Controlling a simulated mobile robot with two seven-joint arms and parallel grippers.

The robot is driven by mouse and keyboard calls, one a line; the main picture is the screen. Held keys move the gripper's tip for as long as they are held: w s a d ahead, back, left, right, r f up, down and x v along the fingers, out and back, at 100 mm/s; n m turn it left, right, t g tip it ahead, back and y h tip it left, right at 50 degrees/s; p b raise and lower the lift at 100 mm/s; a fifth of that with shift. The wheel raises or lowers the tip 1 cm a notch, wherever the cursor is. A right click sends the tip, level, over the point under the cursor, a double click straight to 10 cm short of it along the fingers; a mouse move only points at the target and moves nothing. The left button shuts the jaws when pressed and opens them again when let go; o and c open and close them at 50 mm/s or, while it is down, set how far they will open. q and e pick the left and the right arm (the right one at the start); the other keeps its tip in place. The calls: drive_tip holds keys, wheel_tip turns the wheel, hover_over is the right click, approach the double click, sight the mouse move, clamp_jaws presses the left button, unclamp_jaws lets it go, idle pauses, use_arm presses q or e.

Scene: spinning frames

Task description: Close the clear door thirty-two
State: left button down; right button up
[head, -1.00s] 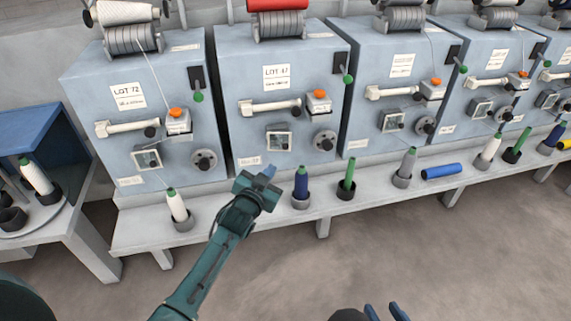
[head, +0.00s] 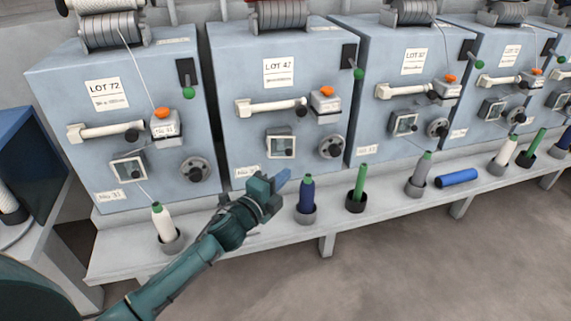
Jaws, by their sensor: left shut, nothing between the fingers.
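My right gripper is out of view.
A round dial (head: 331,147) sits right of the door. The floor in front is clear.

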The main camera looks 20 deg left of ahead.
sight(282, 150)
use_arm(q)
drive_tip(key=w+a, duration=0.1)
drive_tip(key=w, duration=0.5)
drive_tip(key=shift+a+b, duration=0.15)
drive_tip(key=shift+b, duration=0.25)
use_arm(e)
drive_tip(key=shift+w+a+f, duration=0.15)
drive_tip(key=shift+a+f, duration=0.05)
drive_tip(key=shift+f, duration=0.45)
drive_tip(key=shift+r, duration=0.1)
use_arm(q)
drive_tip(key=w+n+y+b, duration=0.1)
drive_tip(key=y, duration=0.1)
drive_tip(key=w+d+n+y+b, duration=0.1)
drive_tip(key=shift+w+d+t+y, duration=0.1)
drive_tip(key=shift+w+t+y, duration=0.05)
drive_tip(key=shift+t+y, duration=0.2)
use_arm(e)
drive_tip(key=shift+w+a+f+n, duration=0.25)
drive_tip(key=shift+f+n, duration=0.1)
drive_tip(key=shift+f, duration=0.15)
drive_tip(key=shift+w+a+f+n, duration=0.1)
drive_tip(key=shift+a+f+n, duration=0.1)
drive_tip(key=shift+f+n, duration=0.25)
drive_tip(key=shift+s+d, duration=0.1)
